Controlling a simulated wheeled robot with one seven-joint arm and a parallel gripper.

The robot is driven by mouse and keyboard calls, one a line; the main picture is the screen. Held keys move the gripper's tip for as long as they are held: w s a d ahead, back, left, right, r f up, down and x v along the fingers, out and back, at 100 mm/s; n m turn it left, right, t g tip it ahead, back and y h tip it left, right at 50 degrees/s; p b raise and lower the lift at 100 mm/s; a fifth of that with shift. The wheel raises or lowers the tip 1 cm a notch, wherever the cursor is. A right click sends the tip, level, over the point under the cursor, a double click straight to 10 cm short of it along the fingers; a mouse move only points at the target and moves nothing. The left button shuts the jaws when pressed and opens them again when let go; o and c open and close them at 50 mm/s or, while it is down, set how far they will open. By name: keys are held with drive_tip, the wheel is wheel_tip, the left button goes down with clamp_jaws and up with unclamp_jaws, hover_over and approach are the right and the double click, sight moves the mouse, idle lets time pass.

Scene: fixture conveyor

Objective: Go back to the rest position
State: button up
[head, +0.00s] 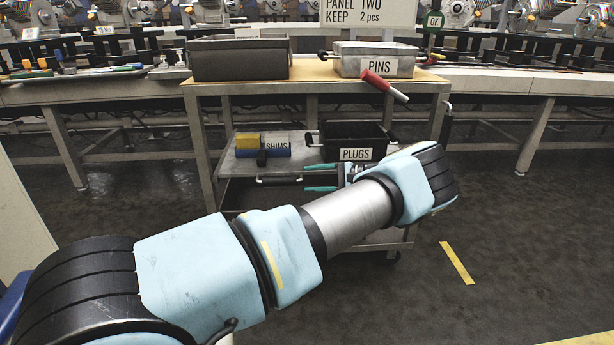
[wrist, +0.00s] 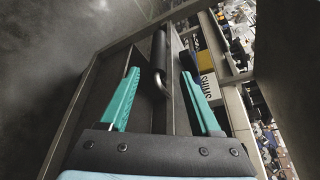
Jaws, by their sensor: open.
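My arm reaches from the lower left of the head view toward a cart (head: 191,135). My gripper (head: 308,178) is in front of the cart, below the black PLUGS bin (head: 328,152), with its teal fingers pointing left. In the wrist view my gripper (wrist: 160,72) has its fingers spread wide. A dark bar handle with a bent metal end (wrist: 159,62) shows between the fingers, with a visible gap on each side. Nothing is gripped. How far the handle is from the fingertips in depth is hard to tell.
On top are a grey bin (head: 240,60), the PINS bin (head: 375,66) and a red-handled tool (head: 377,82). A long workbench (head: 520,82) runs behind. The floor (head: 510,220) at right is clear.

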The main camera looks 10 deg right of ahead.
drive_tip(key=s+a+r+n+g+h, duration=0.1)
drive_tip(key=s+a+n+g+h, duration=0.2)
drive_tip(key=a, duration=0.8)
drive_tip(key=a+r+n+g+h, duration=0.1)
drive_tip(key=a+n+g+h, duration=0.3)
drive_tip(key=a, duration=0.7)
drive_tip(key=s+a+r+n+h, duration=0.1)
drive_tip(key=s+a+r+h, duration=0.15)
drive_tip(key=s, duration=0.45)
drive_tip(key=s+a+r+n+h, duration=0.2)
drive_tip(key=s+r, duration=0.2)
drive_tip(key=s, duration=0.4)
drive_tip(key=s+a+r+n+h, duration=0.1)
drive_tip(key=s+a+r+h, duration=0.2)
drive_tip(key=s, duration=0.4)
wheel_tip(320, 180, up, 30)
drive_tip(key=p, duration=2.9)
drive_tip(key=shift+d+f+t+y, duration=0.15)
drive_tip(key=shift+d+t+y, duration=0.1)
drive_tip(key=shift+t+y, duration=0.15)
